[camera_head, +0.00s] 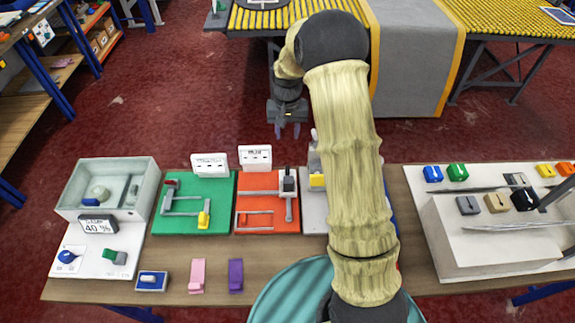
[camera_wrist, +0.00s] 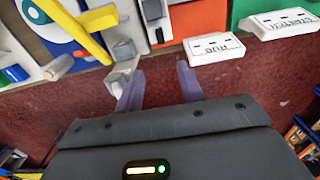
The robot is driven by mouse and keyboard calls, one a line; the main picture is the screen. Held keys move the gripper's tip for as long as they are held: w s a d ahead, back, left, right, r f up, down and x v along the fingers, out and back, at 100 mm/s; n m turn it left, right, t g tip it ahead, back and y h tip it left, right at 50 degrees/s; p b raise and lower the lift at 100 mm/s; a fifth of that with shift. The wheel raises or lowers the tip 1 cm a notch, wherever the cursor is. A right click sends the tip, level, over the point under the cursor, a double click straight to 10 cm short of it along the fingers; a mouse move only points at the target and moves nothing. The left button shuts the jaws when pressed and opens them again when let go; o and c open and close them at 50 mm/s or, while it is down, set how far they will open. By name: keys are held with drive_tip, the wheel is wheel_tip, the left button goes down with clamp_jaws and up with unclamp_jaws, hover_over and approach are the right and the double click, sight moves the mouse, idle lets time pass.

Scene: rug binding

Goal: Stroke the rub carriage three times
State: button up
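The orange board (camera_head: 268,219) lies on the bench, left of my arm, with a white sign (camera_head: 255,157) behind it. The sign reads RUB in the wrist view (camera_wrist: 214,48). A grey-and-dark block, seemingly the rub carriage (camera_head: 289,183), stands at the board's right side on a rail. The orange board also shows at the top of the wrist view (camera_wrist: 200,17), with a grey block, seemingly the carriage (camera_wrist: 154,12), at its edge. My gripper (camera_head: 287,129) hangs beyond the bench's far edge, apart from the board. Its fingers (camera_wrist: 159,88) are spread, with nothing between them.
A green board (camera_head: 190,218) with a yellow-handled slider is left of the orange one. A grey board (camera_head: 313,214) is right, partly behind my arm. A pink block (camera_head: 197,276) and a purple block (camera_head: 236,276) lie in front. Red floor is clear behind the bench.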

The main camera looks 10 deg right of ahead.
sight(287, 169)
drive_tip(key=shift+f, duration=0.1)
wheel_tip(287, 169, down, 17)
drive_tip(key=p, duration=0.6)
drive_tip(key=shift+f, duration=0.1)
idle(0.4)
clamp_jaws()
